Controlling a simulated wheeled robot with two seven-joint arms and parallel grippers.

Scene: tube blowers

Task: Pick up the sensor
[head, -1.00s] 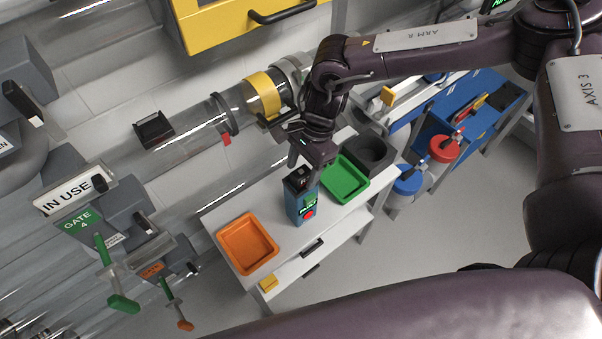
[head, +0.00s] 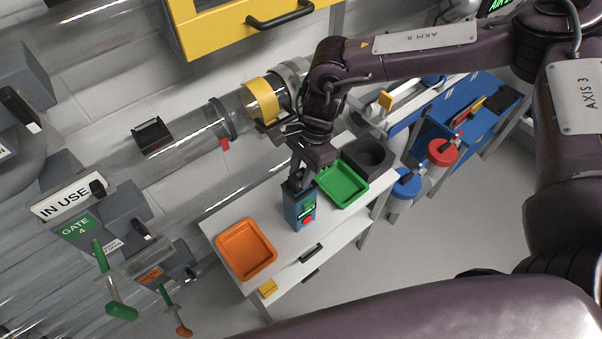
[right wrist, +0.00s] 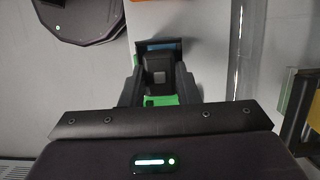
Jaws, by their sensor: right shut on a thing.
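The sensor (head: 301,211) is a blue-teal box with a green screen, a red button and a dark top. It stands upright on the white table (head: 288,243), between the orange tray and the green tray. My right gripper (head: 297,184) comes down from above and is shut on the sensor's dark top. In the right wrist view the sensor's black top (right wrist: 158,70) sits between the two fingers (right wrist: 160,88), with a blue edge beyond it. The fingers hide part of the top in the head view. My left gripper is not in view.
Clear tubes (head: 190,136) run behind the table. A yellow cabinet (head: 235,24) hangs above.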

